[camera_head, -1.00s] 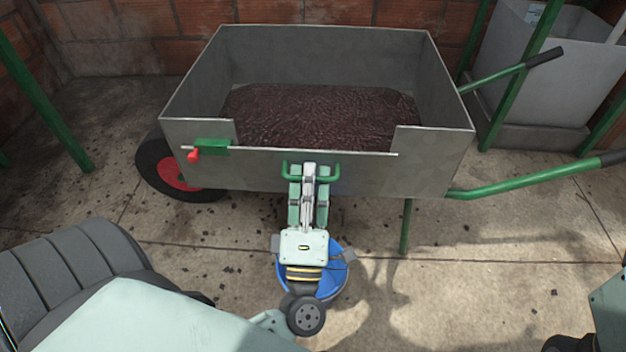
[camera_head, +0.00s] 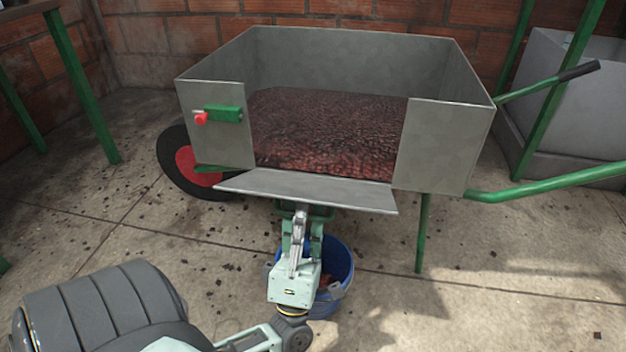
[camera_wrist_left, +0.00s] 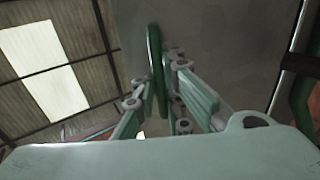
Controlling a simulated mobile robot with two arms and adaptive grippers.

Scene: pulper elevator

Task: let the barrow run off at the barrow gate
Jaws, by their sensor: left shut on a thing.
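The barrow (camera_head: 440,148) is a grey metal box on green legs, with a red-hubbed wheel (camera_head: 195,165) at its left, full of dark red pulp (camera_head: 325,130). Its front gate (camera_head: 305,188) is hinged down and slopes outward, leaving the opening clear. A green latch with a red knob (camera_head: 215,116) sits left of the opening. My left gripper (camera_head: 302,215) is under the gate's lip, shut on the green gate handle, which shows in the left wrist view (camera_wrist_left: 156,70). A blue bucket (camera_head: 335,270) stands on the floor below, partly hidden by my gripper. My right gripper is not in view.
Green barrow handles (camera_head: 550,180) reach out to the right. A grey tank (camera_head: 560,100) stands behind at the right, among green posts (camera_head: 82,85). A brick wall closes the back. The concrete floor at front right is mostly clear.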

